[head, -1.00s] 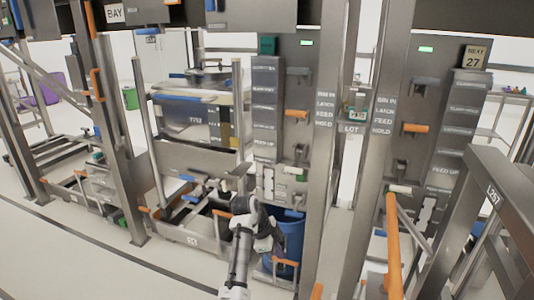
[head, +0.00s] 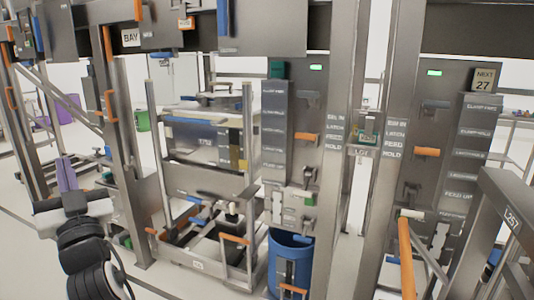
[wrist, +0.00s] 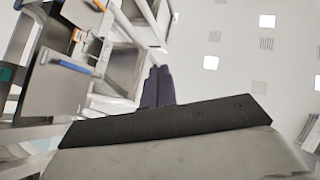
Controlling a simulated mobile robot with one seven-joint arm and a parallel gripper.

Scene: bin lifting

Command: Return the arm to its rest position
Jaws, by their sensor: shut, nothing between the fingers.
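My arm is folded up at the lower left of the head view, with its dark wrist below my gripper (head: 66,162). The purple fingers point up. In the wrist view the two fingers (wrist: 158,72) stand side by side, pressed together with nothing between them. The gripper is clear of the steel frame and the bins, and it touches nothing that I can see.
A steel frame post (head: 124,160) stands just right of my gripper. A wheeled bin cart (head: 205,182) is in the bay behind it. A blue barrel (head: 290,262) stands at the centre. An orange rail (head: 406,258) rises at the right. White floor is open at the lower left.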

